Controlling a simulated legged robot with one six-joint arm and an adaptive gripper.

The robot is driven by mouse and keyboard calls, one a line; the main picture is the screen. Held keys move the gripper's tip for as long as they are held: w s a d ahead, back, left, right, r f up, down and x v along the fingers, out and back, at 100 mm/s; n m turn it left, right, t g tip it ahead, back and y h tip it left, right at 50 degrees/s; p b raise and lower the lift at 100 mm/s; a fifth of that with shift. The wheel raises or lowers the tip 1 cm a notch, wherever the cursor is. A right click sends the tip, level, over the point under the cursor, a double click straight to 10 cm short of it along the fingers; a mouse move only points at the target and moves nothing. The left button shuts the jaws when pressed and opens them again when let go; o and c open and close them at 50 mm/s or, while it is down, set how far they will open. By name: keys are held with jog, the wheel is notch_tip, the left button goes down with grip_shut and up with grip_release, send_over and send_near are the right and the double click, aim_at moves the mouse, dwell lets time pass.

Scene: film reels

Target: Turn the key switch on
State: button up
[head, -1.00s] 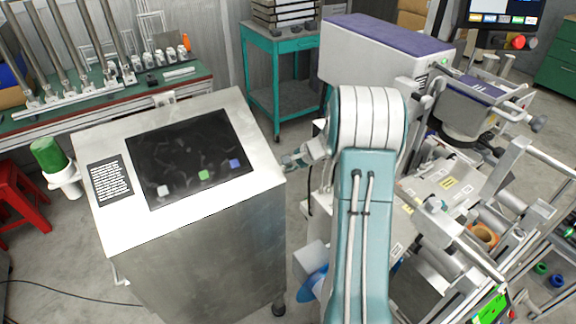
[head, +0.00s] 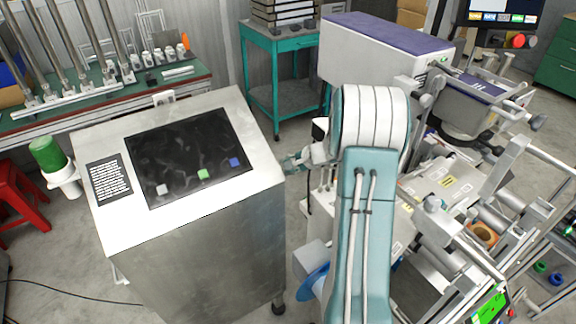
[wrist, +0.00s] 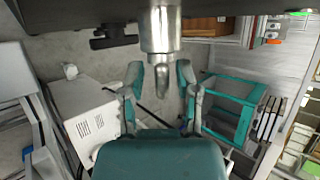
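In the head view my gripper (head: 294,160) is beside the right edge of the steel console (head: 225,215). The key switch does not show there.
The console top carries a black screen (head: 190,155) and a text label (head: 108,180). A teal cart (head: 280,40) stands behind. A machine with a purple-topped housing (head: 390,35) and rollers fills the right. A red stool (head: 20,195) is at left.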

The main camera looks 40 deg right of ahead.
jog(key=shift+r, duration=0.1)
jog(key=v, duration=1.1)
jog(key=shift+s+d+r, duration=0.2)
jog(key=shift+s+r, duration=0.05)
